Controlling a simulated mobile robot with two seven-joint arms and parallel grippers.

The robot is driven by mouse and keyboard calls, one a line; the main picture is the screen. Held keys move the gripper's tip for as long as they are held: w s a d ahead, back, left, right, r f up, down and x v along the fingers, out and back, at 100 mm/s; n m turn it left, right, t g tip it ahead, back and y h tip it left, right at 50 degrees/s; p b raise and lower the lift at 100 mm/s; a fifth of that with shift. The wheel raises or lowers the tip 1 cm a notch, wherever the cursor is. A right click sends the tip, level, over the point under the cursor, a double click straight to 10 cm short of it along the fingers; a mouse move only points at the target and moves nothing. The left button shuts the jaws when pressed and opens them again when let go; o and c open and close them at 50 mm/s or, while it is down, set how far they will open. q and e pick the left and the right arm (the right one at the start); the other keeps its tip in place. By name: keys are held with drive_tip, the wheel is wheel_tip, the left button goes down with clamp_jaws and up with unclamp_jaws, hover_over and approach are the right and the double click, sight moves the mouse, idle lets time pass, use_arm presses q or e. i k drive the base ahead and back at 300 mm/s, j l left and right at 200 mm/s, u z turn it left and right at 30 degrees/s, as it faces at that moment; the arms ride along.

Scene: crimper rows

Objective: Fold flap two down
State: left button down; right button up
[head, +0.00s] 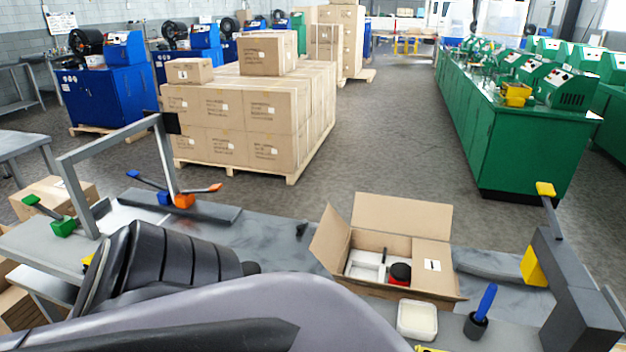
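An open cardboard box (402,215) stands on the grey work table. Its back flap is raised, and its left flap (330,240) leans up and outward. The right flap (432,262), with a white label, lies over the right part of the opening. The front flap (415,292) slopes outward at the near edge. White items and a black and red round thing (400,272) show inside. My own arm fills the lower left, left of the box and apart from it. Neither gripper's fingers can be made out. Which flap is number two is not marked.
A white tub (417,320) and a blue-handled tool in a dark holder (476,325) stand in front of the box. A dark post with a yellow part (534,268) is at right. A grey frame (75,195) and coloured-handled clamps stand at left.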

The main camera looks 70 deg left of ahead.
sight(327, 245)
drive_tip(key=k+j+z, duration=0.3)
drive_tip(key=k+j, duration=0.8)
drive_tip(key=i+j+z, duration=0.05)
